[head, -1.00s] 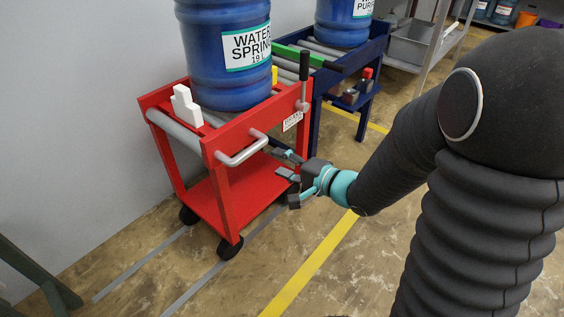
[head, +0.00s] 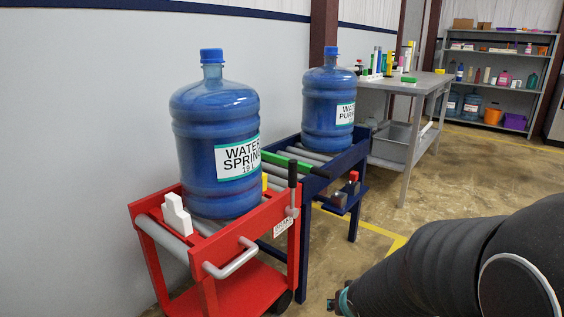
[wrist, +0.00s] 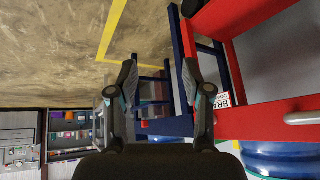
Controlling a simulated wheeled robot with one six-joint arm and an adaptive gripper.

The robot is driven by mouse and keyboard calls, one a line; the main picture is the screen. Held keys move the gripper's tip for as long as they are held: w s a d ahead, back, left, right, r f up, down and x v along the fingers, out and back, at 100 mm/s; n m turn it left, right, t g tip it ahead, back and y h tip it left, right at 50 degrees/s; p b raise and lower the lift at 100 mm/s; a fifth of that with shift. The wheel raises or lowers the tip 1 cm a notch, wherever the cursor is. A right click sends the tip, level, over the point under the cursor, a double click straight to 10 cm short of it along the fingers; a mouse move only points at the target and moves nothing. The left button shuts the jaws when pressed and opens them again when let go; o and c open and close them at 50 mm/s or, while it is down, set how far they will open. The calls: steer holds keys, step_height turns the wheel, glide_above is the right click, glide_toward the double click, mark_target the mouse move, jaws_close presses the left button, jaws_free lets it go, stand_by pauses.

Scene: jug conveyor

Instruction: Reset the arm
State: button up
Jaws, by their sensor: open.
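My gripper (wrist: 158,72) is open and empty in the wrist view, its two fingers spread apart with the blue stand and floor seen beyond them. In the head view only a teal bit of its end (head: 342,302) shows at the bottom edge, right of the red cart (head: 210,258). My dark arm fills the lower right there. A blue jug labelled "Water Spring" (head: 215,120) stands upright on the cart's rollers. A second blue jug (head: 328,97) stands on the dark blue roller stand (head: 352,160) behind.
A white stepped block (head: 176,215) and a black-handled lever (head: 293,186) are on the cart. A grey workbench (head: 425,83) with bottles and a shelf rack (head: 490,58) stand farther back. Open floor (head: 480,165) lies to the right of the cart.

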steer(key=s+r+n+g, duration=0.1)
steer(key=s+r, duration=1.5)
steer(key=s, duration=0.3)
steer(key=shift+s+d+r, duration=0.3)
steer(key=shift+d+r, duration=0.1)
stand_by(0.7)
